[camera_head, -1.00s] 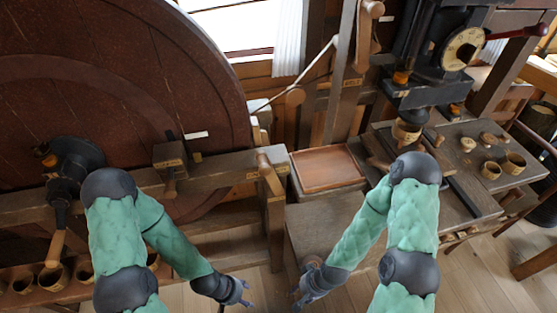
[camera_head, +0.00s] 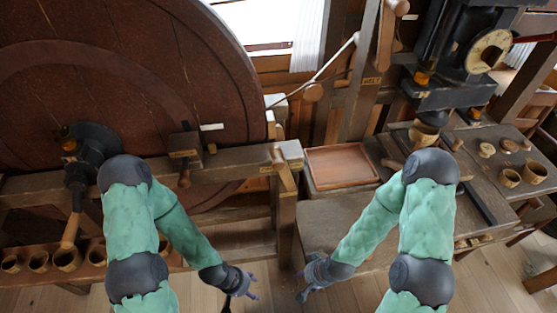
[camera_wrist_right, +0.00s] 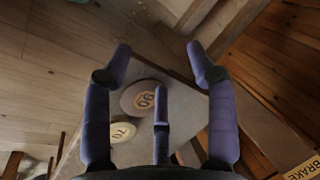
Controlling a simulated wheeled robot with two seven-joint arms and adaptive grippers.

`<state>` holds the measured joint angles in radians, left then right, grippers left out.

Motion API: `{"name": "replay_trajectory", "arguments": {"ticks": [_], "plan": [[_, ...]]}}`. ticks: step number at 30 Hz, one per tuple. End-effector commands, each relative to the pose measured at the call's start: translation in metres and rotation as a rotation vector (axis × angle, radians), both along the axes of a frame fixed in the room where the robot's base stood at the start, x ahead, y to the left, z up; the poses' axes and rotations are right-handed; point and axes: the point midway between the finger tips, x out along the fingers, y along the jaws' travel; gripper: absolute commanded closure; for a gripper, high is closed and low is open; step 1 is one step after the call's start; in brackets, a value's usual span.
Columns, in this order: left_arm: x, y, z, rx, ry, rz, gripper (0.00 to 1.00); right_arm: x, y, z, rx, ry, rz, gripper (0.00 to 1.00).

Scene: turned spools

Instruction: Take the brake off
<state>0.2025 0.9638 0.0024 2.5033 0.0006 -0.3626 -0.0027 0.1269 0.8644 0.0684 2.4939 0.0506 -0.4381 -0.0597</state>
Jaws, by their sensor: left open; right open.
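A wooden lever with a round knob (camera_head: 284,168) stands tilted at the end of the beam beside the big wheel, above a post. A small tag (camera_head: 265,170) is on the beam there, too small to read. In the right wrist view a tag reading BRAKE (camera_wrist_right: 303,167) shows at the lower right edge. My left gripper (camera_head: 247,284) is open and empty, low in front of the post. My right gripper (camera_head: 304,283) is open and empty, right of the post; its spread fingers also show in the right wrist view (camera_wrist_right: 158,55). Neither touches the lever.
The big dark wheel (camera_head: 120,70) fills the left, with a wooden block (camera_head: 183,147) at its face. A shallow tray (camera_head: 340,166) lies right of the post. Cups (camera_head: 508,177) stand at right.

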Motion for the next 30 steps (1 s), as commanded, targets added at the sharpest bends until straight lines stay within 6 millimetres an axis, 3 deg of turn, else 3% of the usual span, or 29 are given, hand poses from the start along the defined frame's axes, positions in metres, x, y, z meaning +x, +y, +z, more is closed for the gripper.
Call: {"name": "replay_trajectory", "arguments": {"ticks": [6, 15, 22, 30], "plan": [[0.0, 0.0, -0.002, 0.0, 0.0, 0.0, 0.44, 0.058, 0.017, 0.067, -0.09, -0.32, 0.099, 0.42], [0.0, 0.0, -0.005, 0.0, 0.0, 0.0, 0.44, 0.103, 0.046, 0.175, -0.212, -0.751, 0.197, 0.42], [0.0, 0.0, -0.007, 0.0, 0.0, 0.0, 0.44, 0.106, 0.066, 0.263, -0.302, -1.064, 0.231, 0.42], [0.0, 0.0, -0.009, 0.0, 0.0, 0.0, 0.44, 0.084, 0.076, 0.351, -0.396, -1.373, 0.213, 0.42]]}}
